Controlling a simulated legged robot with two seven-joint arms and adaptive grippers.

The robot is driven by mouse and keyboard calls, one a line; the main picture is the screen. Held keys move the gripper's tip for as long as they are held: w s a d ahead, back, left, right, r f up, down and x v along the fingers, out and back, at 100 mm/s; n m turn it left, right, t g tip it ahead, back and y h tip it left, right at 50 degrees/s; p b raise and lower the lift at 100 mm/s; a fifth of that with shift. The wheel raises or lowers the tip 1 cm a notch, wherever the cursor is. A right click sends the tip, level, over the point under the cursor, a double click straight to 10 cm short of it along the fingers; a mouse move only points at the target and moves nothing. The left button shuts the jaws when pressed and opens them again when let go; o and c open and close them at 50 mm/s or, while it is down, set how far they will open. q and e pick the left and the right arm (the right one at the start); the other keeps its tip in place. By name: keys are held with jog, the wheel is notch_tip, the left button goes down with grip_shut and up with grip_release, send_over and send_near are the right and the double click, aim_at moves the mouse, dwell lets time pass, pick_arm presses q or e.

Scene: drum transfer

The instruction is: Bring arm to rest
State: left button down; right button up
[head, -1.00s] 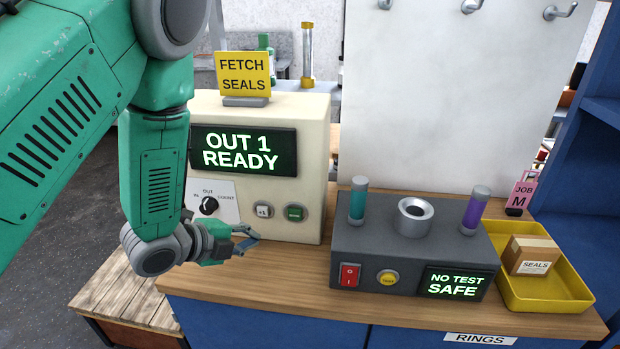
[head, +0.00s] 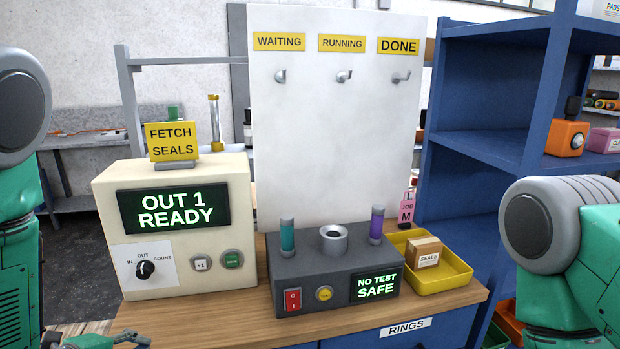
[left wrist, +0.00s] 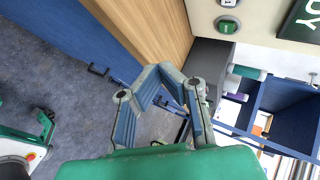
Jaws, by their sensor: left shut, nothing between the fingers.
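My left gripper (head: 128,339) shows at the lower left of the head view, low by the bench's front left corner and below the cream box. In the left wrist view its fingers (left wrist: 165,76) meet at the tips, shut with nothing between them. They are apart from the wooden bench top (left wrist: 145,25) and have bare floor behind them. My left arm is mostly cut off at the left edge. My right arm's green and grey link shows at the right edge of the head view; its gripper is out of sight.
The cream box (head: 240,190) reads OUT 1 READY and carries a FETCH SEALS sign (head: 172,141). A grey tester (head: 335,262) reads NO TEST SAFE. A yellow tray (head: 458,272) holds a SEALS carton (head: 427,252). A white hook board (head: 335,150) and blue shelf (head: 480,150) stand behind.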

pick_arm(q)
jog(key=s+f+n+g+y+b, duration=0.1)
jog(key=s+f+n+g+b, duration=0.2)
jog(key=s+f+n, duration=0.45)
jog(key=s+f+n+g+y+b, duration=0.2)
jog(key=s+f+n+b, duration=0.15)
jog(key=f, duration=0.75)
jog(key=s+d+f+n+g+b, duration=0.1)
jog(key=s+d+f+n+g, duration=0.1)
jog(key=s+f+n, duration=0.2)
jog(key=s+d+f+n+g+y+b, duration=0.1)
jog(key=s+f+n+g+b, duration=0.1)
jog(key=s+f, duration=0.4)
jog(key=shift+s+d+n+g, duration=0.5)
jog(key=shift+s+n, duration=0.9)
jog(key=shift+s, duration=1.2)
pick_arm(e)
notch_tip(320, 180, down, 10)
jog(key=d, duration=0.1)
jog(key=shift+w+d+f, duration=0.15)
jog(key=shift+d+f, duration=0.05)
pick_arm(q)
jog(key=shift+a, duration=0.5)
pick_arm(e)
jog(key=shift+a+r, duration=0.1)
jog(key=shift+a, duration=0.3)
pick_arm(q)
jog(key=shift+d, duration=0.25)
pick_arm(e)
jog(key=shift+d, duration=0.25)
